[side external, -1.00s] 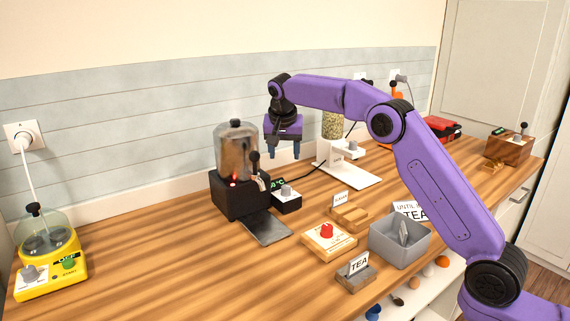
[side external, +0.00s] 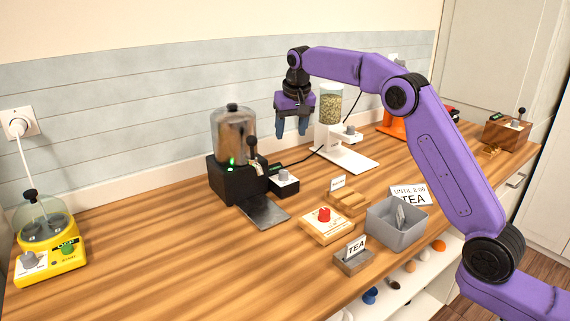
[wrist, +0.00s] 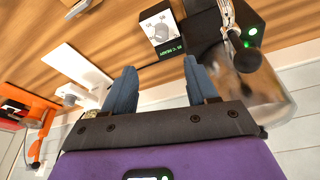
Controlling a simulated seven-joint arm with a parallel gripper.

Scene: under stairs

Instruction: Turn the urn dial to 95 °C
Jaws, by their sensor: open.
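The urn, a metallic tank (side external: 235,135) on a black base (side external: 236,184), stands on the counter, and a small light (side external: 232,161) on it glows green. Beside it is a dial box with a grey dial (side external: 283,175) on its white face. In the wrist view, the dial (wrist: 161,30) is ahead of the fingers, and a small display (wrist: 172,50) shows green lettering, upside down and too small to read surely. My gripper (side external: 291,132) is open and empty, raised above and behind the dial, apart from it. Its blue fingers (wrist: 159,68) also show in the wrist view.
A white dispenser (side external: 345,155) with a filled clear hopper stands right of the urn. In front are a wooden block with a red knob (side external: 324,215), a grey bin (side external: 397,238) and a TEA sign (side external: 355,246). A yellow appliance (side external: 48,262) is far left; the front-left counter is clear.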

